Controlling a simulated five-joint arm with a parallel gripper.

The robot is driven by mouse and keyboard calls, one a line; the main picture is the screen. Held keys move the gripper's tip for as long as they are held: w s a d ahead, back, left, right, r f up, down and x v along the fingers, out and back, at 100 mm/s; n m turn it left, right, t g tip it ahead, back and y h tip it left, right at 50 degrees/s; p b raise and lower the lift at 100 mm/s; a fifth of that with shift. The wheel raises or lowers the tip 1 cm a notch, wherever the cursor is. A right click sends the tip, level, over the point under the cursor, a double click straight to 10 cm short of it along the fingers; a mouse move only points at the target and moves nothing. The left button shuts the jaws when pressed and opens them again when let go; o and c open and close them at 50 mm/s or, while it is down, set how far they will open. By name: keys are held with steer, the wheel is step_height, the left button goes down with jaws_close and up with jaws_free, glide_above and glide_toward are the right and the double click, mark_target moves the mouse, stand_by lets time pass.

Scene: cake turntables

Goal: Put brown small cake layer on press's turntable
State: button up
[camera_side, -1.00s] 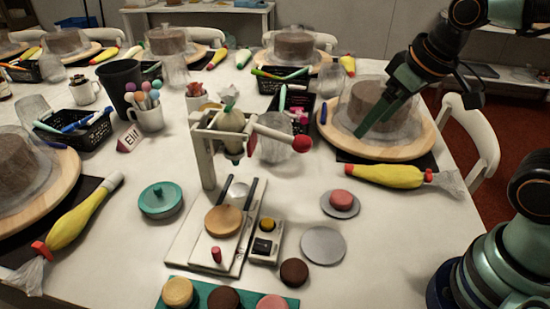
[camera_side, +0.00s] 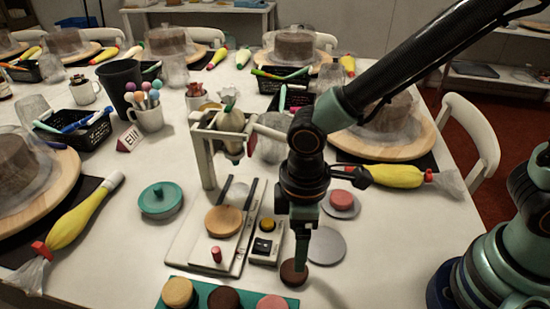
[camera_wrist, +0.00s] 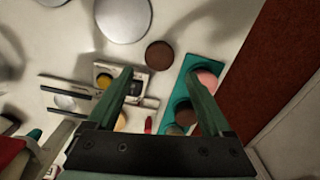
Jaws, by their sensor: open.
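A small brown cake layer (camera_side: 293,273) lies flat on the white table, right of the press. It also shows in the wrist view (camera_wrist: 159,54), just beyond and between my fingertips. My gripper (camera_side: 301,260) is open and points down over this layer, partly covering it in the side view; the wrist view shows both fingers (camera_wrist: 158,76) apart with nothing between them. The press (camera_side: 206,160) has a round tan turntable (camera_side: 222,221) on its white base, with no brown layer on it. Whether my fingers touch the layer I cannot tell.
A teal tray (camera_side: 250,303) at the front edge holds tan, brown and pink layers. A grey disc (camera_side: 325,245) lies behind the loose brown layer. A control box (camera_side: 265,246) stands beside the press base.

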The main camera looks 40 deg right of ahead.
mark_target(288, 275)
steer(key=shift+w+f, duration=0.1)
steer(key=shift+f, duration=4.35)
steer(key=c, duration=1.2)
steer(key=shift+r, duration=0.1)
